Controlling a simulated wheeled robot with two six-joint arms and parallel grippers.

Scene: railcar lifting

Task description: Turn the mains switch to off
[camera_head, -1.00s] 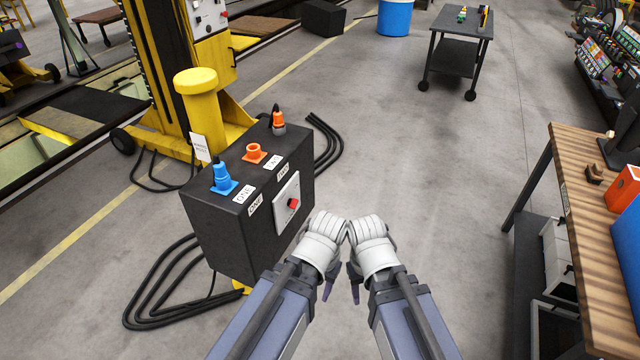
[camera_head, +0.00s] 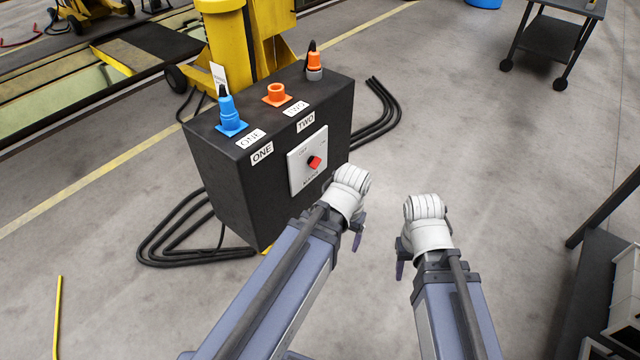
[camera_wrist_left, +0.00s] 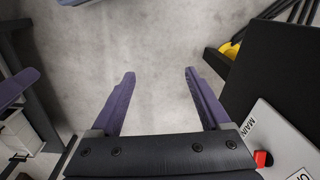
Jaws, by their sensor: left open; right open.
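The mains switch is a red knob (camera_head: 314,162) on a pale square plate (camera_head: 307,161) on the front face of a black box (camera_head: 225,185). In the left wrist view the red knob (camera_wrist_left: 263,158) and the plate, with a label reading MAIN, show at the lower right. My left gripper (camera_head: 357,240) hangs just right of the box's front face, apart from the knob. In the left wrist view its two purple fingers (camera_wrist_left: 157,85) are spread with only floor between them. My right gripper (camera_head: 400,269) is further right over bare floor, its fingers mostly hidden behind the wrist.
On the box top are a blue plug (camera_head: 229,115), an orange socket (camera_head: 277,94) and an orange plug (camera_head: 314,66). Black cables (camera_head: 165,240) lie beside the box. A yellow column (camera_head: 228,45) stands behind. A dark cart (camera_head: 552,40) stands back right. The floor between is clear.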

